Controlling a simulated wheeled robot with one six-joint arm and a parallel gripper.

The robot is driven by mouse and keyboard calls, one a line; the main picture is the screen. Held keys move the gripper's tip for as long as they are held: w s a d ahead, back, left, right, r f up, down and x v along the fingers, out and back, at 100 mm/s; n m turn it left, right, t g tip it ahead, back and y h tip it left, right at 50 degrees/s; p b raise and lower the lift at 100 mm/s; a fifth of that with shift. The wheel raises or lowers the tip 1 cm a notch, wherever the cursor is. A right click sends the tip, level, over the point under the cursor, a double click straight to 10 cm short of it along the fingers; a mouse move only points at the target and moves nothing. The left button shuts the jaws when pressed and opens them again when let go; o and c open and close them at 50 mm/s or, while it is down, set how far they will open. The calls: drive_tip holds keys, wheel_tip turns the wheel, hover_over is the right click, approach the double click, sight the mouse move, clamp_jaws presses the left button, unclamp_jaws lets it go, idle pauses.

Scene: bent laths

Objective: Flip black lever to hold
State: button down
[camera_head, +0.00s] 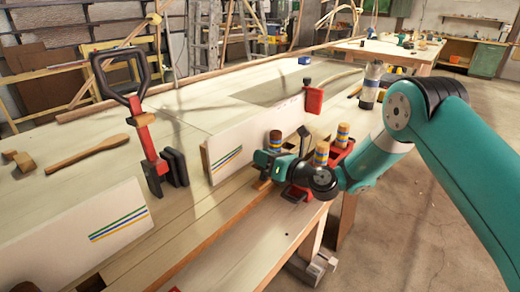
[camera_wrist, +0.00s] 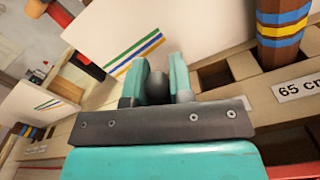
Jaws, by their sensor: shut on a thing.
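My gripper (camera_head: 266,160) is low over the near edge of the bench, beside the right end of a white panel (camera_head: 240,145). In the wrist view my gripper (camera_wrist: 160,82) has its two teal fingers on either side of a dark rounded knob (camera_wrist: 157,86), shut on it. The knob looks like the end of the black lever. The rest of the lever is hidden behind the fingers and the gripper body, so its angle cannot be told. In the head view my own wrist covers this spot.
Banded wooden pegs (camera_head: 342,135) stand close around my gripper; one peg (camera_wrist: 284,25) is near a "65 cm" label (camera_wrist: 300,88). A red clamp with a black handle (camera_head: 150,140) stands to the left. A wooden mallet (camera_head: 88,152) lies on the bench.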

drive_tip(key=shift+w+d+f+m, duration=0.15)
drive_tip(key=shift+m, duration=0.35)
drive_tip(key=shift+f, duration=0.1)
drive_tip(key=c, duration=1)
unclamp_jaws()
